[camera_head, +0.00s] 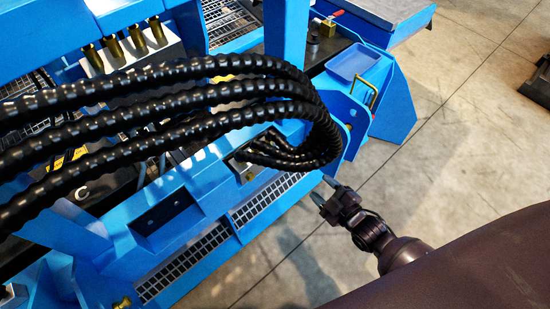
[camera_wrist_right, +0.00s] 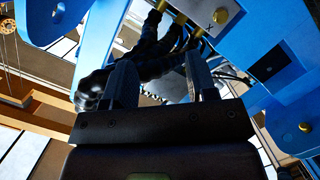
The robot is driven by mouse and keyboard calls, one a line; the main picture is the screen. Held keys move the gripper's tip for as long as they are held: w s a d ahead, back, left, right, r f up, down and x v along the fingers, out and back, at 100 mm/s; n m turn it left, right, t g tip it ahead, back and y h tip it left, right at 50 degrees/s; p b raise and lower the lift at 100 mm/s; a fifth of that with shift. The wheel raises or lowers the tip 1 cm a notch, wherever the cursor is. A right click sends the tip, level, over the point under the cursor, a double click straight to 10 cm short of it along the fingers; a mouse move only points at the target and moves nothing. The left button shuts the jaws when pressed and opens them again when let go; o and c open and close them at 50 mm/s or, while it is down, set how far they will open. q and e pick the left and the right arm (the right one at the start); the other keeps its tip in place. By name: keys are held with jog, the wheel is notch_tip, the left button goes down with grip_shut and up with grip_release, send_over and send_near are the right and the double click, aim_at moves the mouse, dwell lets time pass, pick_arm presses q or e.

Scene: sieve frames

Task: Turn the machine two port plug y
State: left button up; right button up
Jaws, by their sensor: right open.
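The blue machine (camera_head: 190,235) fills the left and middle of the head view. No plug marked Y can be made out. My right gripper (camera_head: 324,190) is open and empty, beside the machine's right end and below the hose bend in the picture. Its two fingers (camera_wrist_right: 160,65) stand apart in the right wrist view, with hoses seen behind and between them. My left gripper is not in view.
Thick black hoses (camera_head: 190,100) arch across the machine in the head view. Several brass fittings (camera_head: 137,37) stand at its upper left. A blue tray (camera_head: 354,62) and a yellow handle (camera_head: 371,95) are at the right end.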

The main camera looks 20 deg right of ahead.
aim_at(279, 159)
jog(key=w+a+f+n+y+b, duration=0.1)
jog(key=w+f+n+y+b, duration=0.1)
jog(key=w+f+n+b, duration=0.45)
jog(key=shift+m+t, duration=0.7)
jog(key=shift+m, duration=0.25)
jog(key=x, duration=0.3)
jog(key=f+x, duration=0.1)
jog(key=x, duration=0.2)
jog(key=b+x, duration=0.1)
jog(key=x, duration=0.3)
jog(key=shift+s+a+f, duration=0.1)
jog(key=shift+a+f, duration=0.2)
jog(key=shift+a, duration=0.05)
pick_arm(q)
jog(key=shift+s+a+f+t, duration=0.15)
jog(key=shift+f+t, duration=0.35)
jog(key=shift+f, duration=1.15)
pick_arm(e)
jog(key=shift+w+a+r, duration=0.1)
jog(key=shift+w+a, duration=0.1)
jog(key=shift+w, duration=0.35)
jog(key=shift+c, duration=0.3)
jog(key=c, duration=0.9)
jog(key=shift+o, duration=0.2)
